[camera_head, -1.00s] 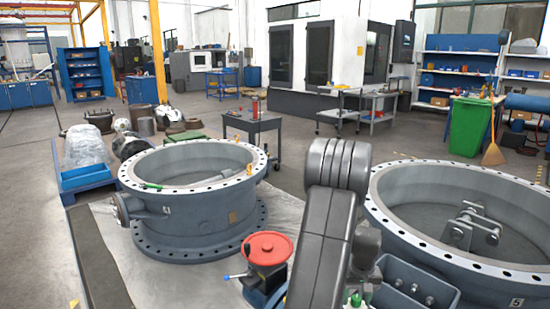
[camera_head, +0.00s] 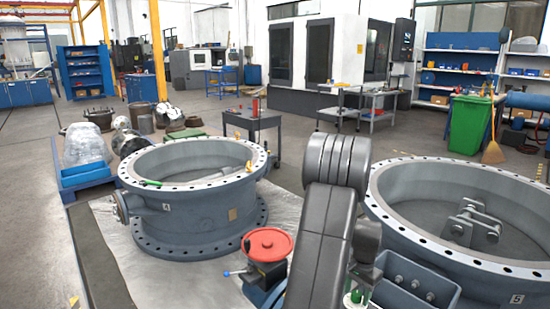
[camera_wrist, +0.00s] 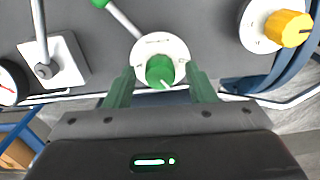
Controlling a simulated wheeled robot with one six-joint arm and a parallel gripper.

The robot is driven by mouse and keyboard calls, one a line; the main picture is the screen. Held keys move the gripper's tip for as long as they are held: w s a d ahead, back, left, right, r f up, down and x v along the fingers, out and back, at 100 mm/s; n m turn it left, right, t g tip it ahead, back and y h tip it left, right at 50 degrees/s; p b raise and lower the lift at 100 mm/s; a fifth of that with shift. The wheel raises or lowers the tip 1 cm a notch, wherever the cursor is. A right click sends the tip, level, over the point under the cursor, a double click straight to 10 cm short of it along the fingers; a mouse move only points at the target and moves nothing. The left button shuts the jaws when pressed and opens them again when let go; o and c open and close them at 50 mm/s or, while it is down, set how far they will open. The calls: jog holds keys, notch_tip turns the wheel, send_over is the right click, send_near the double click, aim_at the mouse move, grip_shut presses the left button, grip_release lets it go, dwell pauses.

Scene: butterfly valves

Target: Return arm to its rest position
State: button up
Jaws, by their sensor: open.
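My arm (camera_head: 325,230) rises in the lower middle of the head view, bent at a thick dark joint. My gripper is not visible there. In the wrist view, my gripper (camera_wrist: 162,88) shows two green fingers standing apart with nothing clamped between them. A green knob (camera_wrist: 160,70) on a round white plate lies in line with the gap between the fingers, on a dark grey panel (camera_wrist: 205,40). I cannot tell how far the fingertips are from the knob.
A yellow knob (camera_wrist: 288,28), a lever on a white square plate (camera_wrist: 68,62) and a gauge (camera_wrist: 8,84) surround the gripper. Large flanged valve bodies stand left (camera_head: 195,215) and right (camera_head: 400,235) of my arm. A red handwheel (camera_head: 267,244) is close on its left.

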jog(key=m+b, duration=0.1)
jog(key=m, duration=0.6)
jog(key=shift+b, duration=0.3)
jog(key=m+b, duration=0.1)
jog(key=m, duration=0.3)
jog(key=shift+m+b, duration=0.3)
jog(key=shift+m, duration=0.3)
jog(key=shift+a+r, duration=0.1)
jog(key=shift+r, duration=0.05)
